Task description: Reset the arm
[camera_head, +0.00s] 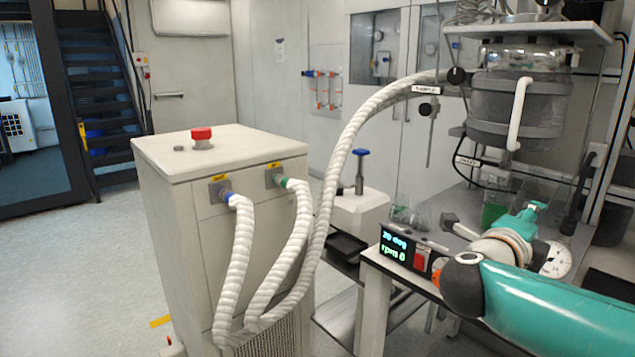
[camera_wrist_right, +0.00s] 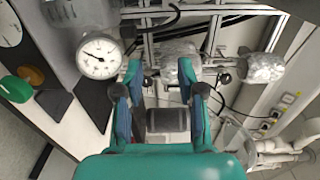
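My right arm (camera_head: 555,305) is teal and comes in from the lower right in the head view. Its wrist bends up and away toward the bench below the reactor. My right gripper (camera_head: 533,210) is small and partly hidden behind its own wrist there. In the right wrist view my right gripper (camera_wrist_right: 160,75) shows two teal and dark fingers spread apart, with nothing held between them. Foil-wrapped piping (camera_wrist_right: 180,62) and a metal frame lie beyond the fingers. My left arm and left gripper are not in view.
A grey-jacketed reactor (camera_head: 515,110) hangs above the bench. A display box (camera_head: 405,250) stands at the bench's front edge. A white cabinet (camera_head: 225,195) with a red button and insulated hoses (camera_head: 335,185) stands left. A round gauge (camera_wrist_right: 99,55) is close to the fingers. Floor at left is clear.

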